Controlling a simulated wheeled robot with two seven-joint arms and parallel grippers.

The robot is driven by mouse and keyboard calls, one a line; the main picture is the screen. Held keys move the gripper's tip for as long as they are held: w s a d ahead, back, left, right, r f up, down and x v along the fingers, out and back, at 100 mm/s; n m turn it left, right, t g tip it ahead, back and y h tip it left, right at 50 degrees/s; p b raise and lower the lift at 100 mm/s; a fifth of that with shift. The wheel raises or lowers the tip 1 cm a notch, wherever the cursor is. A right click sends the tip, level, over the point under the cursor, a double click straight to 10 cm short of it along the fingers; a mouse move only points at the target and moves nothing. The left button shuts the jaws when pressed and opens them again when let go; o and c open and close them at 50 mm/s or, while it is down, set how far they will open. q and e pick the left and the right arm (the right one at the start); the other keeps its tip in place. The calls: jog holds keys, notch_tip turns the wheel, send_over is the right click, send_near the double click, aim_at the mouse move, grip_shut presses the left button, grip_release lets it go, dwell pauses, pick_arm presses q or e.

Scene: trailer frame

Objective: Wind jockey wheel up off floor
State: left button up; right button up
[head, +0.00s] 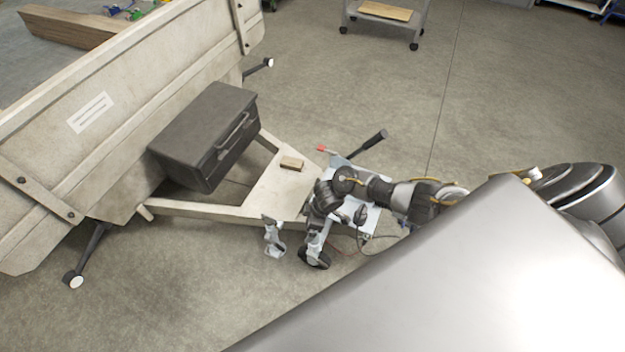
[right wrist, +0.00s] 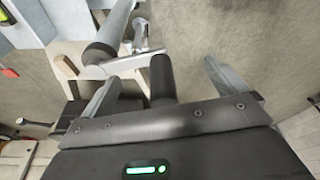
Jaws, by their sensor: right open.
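The jockey wheel (head: 314,258) is a small dark wheel under a pale metal bracket at the front of the trailer frame. It looks to be at floor level; I cannot tell whether it touches. My right gripper (head: 330,197) is above it at the drawbar. In the right wrist view, my right gripper (right wrist: 162,74) is open. A dark cylindrical crank grip (right wrist: 162,82) stands between its fingers, with a gap to the right finger. The grip joins a pale metal crank arm (right wrist: 122,65) next to a grey tube (right wrist: 108,38). My left gripper is out of view.
The trailer body (head: 120,110) fills the left, with a dark toolbox (head: 205,125) and a pale A-frame (head: 275,190). A wooden block (head: 292,163) lies on it. A black-handled lever (head: 368,143) sticks up beyond my gripper. Open floor (head: 490,110) lies to the right.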

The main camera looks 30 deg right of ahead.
jog(key=shift+r, duration=0.1)
jog(key=shift+r, duration=3.95)
